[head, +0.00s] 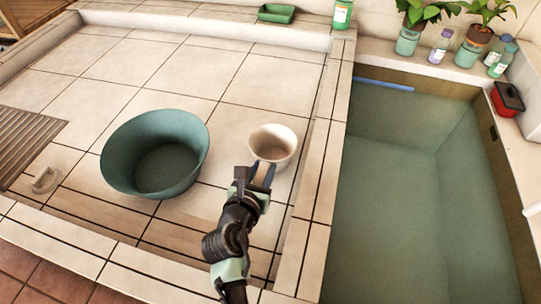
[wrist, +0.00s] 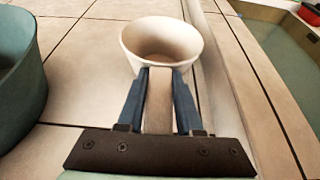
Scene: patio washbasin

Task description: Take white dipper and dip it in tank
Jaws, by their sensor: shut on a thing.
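The white dipper (head: 285,133) is a round cup on the tiled surface, just left of the tank's edge. Its handle points toward me. My gripper (head: 263,174) is shut on the dipper's handle. In the wrist view the two blue fingers of my gripper (wrist: 158,100) press on both sides of the pale handle, and the dipper's bowl (wrist: 160,45) is upright and looks empty. I cannot tell whether it touches the tiles. The tank (head: 420,190) is the sunken water basin on the right, full of greenish water.
A large green basin (head: 118,160) stands left of the dipper. A raised tiled rim (head: 316,185) lies between dipper and tank. Plants, bottles (head: 440,45) and a red box (head: 508,98) line the tank's far ledge. A drain grate (head: 28,140) lies far left.

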